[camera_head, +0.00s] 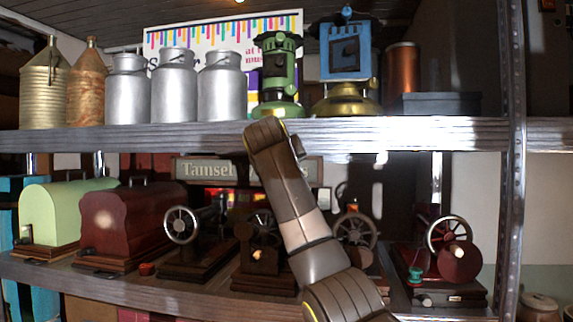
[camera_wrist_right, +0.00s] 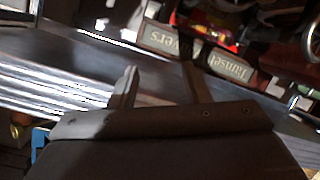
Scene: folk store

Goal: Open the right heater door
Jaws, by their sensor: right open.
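The right heater (camera_head: 345,50) is blue with a brass base (camera_head: 346,101) and stands upright on the upper shelf (camera_head: 440,133). Its dark front panel (camera_head: 345,53) appears closed. A green heater (camera_head: 279,70) stands to its left. My right arm rises in front of the shelves in the head view, its top below the green heater; its fingers cannot be made out there. In the right wrist view my right gripper (camera_wrist_right: 158,66) is open and empty, with the shelf edge and an upside-down sign beyond it. My left gripper is not in view.
Silver milk cans (camera_head: 174,86) stand left of the green heater. A dark box (camera_head: 437,103) and a copper cylinder (camera_head: 402,68) stand right of the blue heater. Sewing machines (camera_head: 195,227) fill the lower shelf. A metal post (camera_head: 513,200) rises at the right.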

